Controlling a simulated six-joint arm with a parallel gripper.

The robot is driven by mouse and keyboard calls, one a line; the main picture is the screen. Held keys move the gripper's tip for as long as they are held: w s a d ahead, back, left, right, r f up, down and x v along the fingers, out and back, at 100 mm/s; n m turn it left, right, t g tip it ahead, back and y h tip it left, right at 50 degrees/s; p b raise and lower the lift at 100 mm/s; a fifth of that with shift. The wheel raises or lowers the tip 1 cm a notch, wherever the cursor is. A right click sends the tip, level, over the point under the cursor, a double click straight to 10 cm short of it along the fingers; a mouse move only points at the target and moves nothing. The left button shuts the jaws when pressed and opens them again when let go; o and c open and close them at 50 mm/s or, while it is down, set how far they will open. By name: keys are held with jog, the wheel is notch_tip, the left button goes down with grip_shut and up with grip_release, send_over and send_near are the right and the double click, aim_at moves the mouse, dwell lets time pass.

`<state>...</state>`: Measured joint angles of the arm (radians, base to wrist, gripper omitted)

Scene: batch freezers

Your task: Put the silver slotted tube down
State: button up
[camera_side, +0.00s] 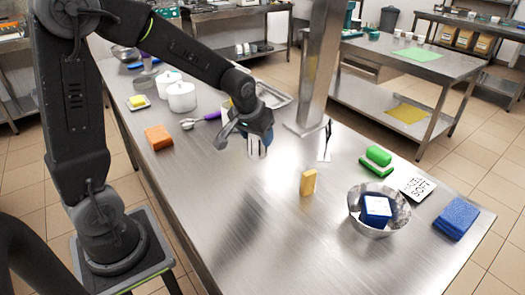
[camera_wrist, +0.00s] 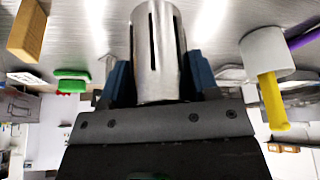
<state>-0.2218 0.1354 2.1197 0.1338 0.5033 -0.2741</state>
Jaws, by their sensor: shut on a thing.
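The silver slotted tube (camera_wrist: 158,55) is between the two blue fingers of my gripper (camera_wrist: 160,80) in the wrist view, with a dark slot along its side. In the side view, my gripper (camera_side: 256,135) is shut on the tube (camera_side: 257,148) over the middle of the steel table (camera_side: 235,205). The tube's lower part shows below the fingers. I cannot tell from these views whether its lower end touches the table.
A yellow block (camera_side: 308,182) stands right of the tube. A metal bowl (camera_side: 357,218) holds a blue box (camera_side: 376,208). A green brush (camera_side: 377,160), a blue cloth (camera_side: 456,217) and an orange block (camera_side: 158,137) lie around. A steel post (camera_side: 319,75) rises behind. The front-left table is clear.

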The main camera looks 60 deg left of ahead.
aim_at(263, 151)
jog(key=shift+w+d+f, duration=0.45)
jog(key=shift+d, duration=0.1)
jog(key=shift+f, duration=2)
jog(key=o, duration=1)
jog(key=shift+f, duration=0.15)
jog(key=v, duration=1.1)
jog(key=s+d+r+m, duration=0.1)
jog(key=s+d, duration=0.1)
jog(key=s, duration=0.3)
jog(key=s+d+r+m+t+h, duration=0.1)
jog(key=s+d+r+m, duration=0.1)
jog(key=s, duration=0.4)
jog(key=s+d+r+m, duration=0.1)
jog(key=s+d+r, duration=0.1)
jog(key=s, duration=0.3)
jog(key=shift+s+d+r+t+h, duration=0.1)
jog(key=shift+d+t+h, duration=0.1)
jog(key=shift+d, duration=0.1)
jog(key=shift+s+d+r+t+h, duration=0.1)
jog(key=shift+s+d+h, duration=0.1)
jog(key=shift+d, duration=0.1)
